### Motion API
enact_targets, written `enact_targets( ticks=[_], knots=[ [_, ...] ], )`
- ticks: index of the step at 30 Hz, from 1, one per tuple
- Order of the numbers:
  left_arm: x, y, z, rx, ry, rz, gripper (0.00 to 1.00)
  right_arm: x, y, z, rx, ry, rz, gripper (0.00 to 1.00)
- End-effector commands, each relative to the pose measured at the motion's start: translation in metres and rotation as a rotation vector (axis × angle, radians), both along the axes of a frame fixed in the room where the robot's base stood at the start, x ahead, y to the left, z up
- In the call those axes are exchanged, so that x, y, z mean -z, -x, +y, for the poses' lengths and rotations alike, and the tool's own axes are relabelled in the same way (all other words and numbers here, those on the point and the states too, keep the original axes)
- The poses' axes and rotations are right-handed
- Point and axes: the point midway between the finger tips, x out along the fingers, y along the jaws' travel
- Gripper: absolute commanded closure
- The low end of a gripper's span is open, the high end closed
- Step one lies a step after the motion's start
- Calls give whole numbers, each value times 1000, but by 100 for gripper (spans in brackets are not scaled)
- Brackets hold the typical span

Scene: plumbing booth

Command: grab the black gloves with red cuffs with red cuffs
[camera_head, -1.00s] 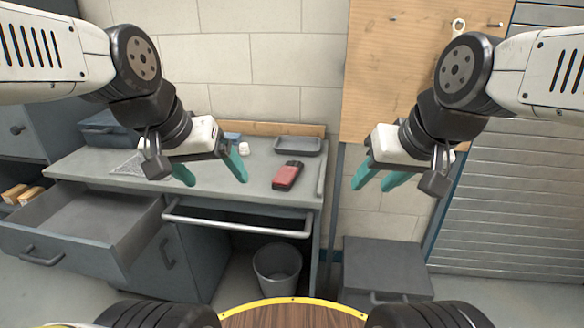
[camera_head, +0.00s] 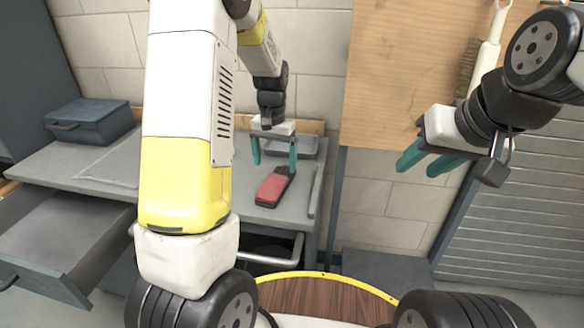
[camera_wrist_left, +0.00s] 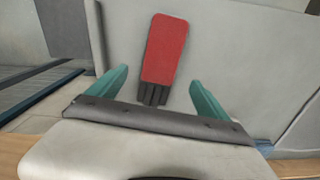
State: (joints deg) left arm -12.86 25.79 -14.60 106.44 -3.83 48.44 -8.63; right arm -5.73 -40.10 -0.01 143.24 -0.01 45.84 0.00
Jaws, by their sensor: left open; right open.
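The black gloves with red cuffs (camera_head: 273,188) lie flat on the grey workbench, with the red part toward me and the black part toward the wall. In the left wrist view the gloves (camera_wrist_left: 164,52) show just beyond and between the fingertips. My left gripper (camera_head: 274,162) is open and empty, above the bench at the black end of the gloves, apart from them as far as I can tell. My right gripper (camera_head: 420,166) is open and empty, in front of the wooden board at the right.
The grey workbench (camera_head: 246,208) has a shallow grey tray (camera_head: 306,147) at the back and a dark blue box (camera_head: 88,122) at the left. A drawer (camera_head: 60,240) stands open below. A brush (camera_head: 486,50) hangs on the wooden board (camera_head: 400,60).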

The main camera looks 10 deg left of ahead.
Motion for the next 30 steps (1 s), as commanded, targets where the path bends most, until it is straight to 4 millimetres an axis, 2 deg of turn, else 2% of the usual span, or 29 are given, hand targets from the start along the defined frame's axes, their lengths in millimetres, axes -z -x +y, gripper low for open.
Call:
enact_targets(
  ticks=[16,25,26,30],
  knots=[
    [69,2,1,-1,-1,4,11,0,0,0,0,0,0,59],
    [76,1,0,-1,0,0,11,0,0,0,0,0,0,59],
    [76,1,0,-1,0,0,13,0,0,0,0,0,0,59],
    [76,1,0,-1,0,0,40,0,0,0,0,0,0,59]
  ],
)
